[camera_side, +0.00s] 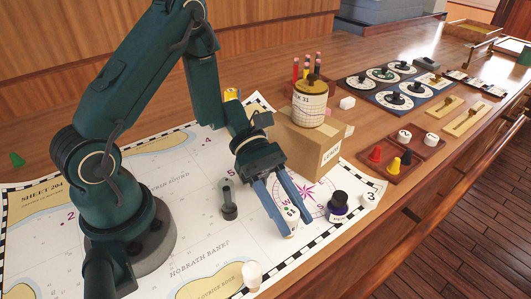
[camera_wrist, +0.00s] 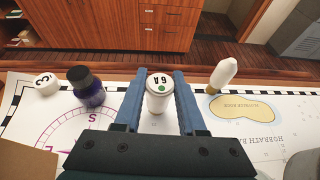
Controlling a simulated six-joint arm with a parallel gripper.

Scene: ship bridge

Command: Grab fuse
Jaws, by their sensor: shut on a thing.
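The fuse (camera_wrist: 158,103) is a white cylinder with "6A" and a green dot on its end. It stands between the blue fingers of my gripper (camera_wrist: 158,80) in the wrist view, with both fingers against its sides. In the side view the fuse (camera_side: 290,213) is partly hidden by the fingers of my gripper (camera_side: 297,225), low over the chart. I cannot tell whether its base touches the chart.
A cardboard box (camera_side: 308,150) with a jar (camera_side: 310,108) on top stands behind my gripper. A dark ink bottle (camera_side: 338,205) and a numbered white piece (camera_side: 370,199) are to the right. A dark-based cylinder (camera_side: 229,208) is left, a white bulb (camera_side: 252,275) in front.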

